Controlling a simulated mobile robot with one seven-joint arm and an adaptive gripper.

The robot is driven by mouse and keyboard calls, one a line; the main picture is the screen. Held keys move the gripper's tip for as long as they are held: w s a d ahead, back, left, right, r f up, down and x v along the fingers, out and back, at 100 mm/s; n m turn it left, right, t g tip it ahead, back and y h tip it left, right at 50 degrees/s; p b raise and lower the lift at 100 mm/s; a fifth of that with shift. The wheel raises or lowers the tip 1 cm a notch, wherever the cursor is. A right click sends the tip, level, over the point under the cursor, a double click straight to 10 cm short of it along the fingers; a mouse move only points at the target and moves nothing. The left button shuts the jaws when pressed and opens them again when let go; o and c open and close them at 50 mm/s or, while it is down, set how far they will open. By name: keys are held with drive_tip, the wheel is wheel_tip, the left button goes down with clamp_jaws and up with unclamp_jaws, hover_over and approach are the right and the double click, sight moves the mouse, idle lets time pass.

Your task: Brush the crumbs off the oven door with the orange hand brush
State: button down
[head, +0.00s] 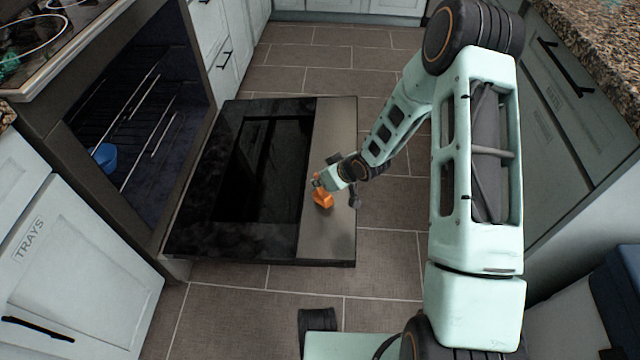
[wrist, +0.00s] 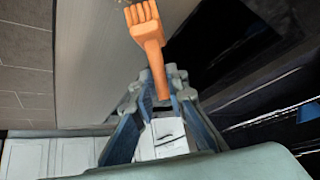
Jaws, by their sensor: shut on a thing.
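The oven door (head: 333,130) is folded down flat, with a dark glass panel and a grey strip along its outer side. My gripper (head: 322,184) is over the grey strip, shut on the handle of the orange hand brush (head: 323,199). In the wrist view the brush (wrist: 148,32) points away from my gripper (wrist: 163,88), its wide toothed end at the top edge, over the grey strip. I cannot tell whether the brush touches the door. A few brownish specks, possibly crumbs (wrist: 126,2), show at the top edge of the wrist view.
The open oven holds wire racks (head: 150,125) and a blue bowl (head: 104,156). A cabinet marked TRAYS (head: 70,255) stands at the near left. A counter with a speckled top (head: 600,40) lines the right. Tiled floor (head: 390,210) is clear beyond the door's outer edge.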

drive_tip(key=shift+w+d+f+p, duration=0.1)
drive_tip(key=shift+w+p, duration=0.25)
drive_tip(key=shift+w, duration=1.45)
drive_tip(key=shift+w+d+f+p, duration=0.1)
drive_tip(key=shift+w+p, duration=0.2)
drive_tip(key=shift+w, duration=1.5)
drive_tip(key=shift+s+a+b, duration=0.2)
drive_tip(key=shift+s+b, duration=0.6)
drive_tip(key=shift+s, duration=2.2)
drive_tip(key=shift+s+b, duration=0.5)
drive_tip(key=shift+s, duration=1.85)
drive_tip(key=shift+r, duration=0.1)
drive_tip(key=shift+a, duration=0.1)
wheel_tip(320, 180, up, 6)
drive_tip(key=p, duration=0.4)
drive_tip(key=shift+a, duration=0.3)
drive_tip(key=shift+r, duration=0.1)
drive_tip(key=shift+a+r+p, duration=0.15)
drive_tip(key=shift+r+p, duration=1.1)
drive_tip(key=shift+r, duration=0.15)
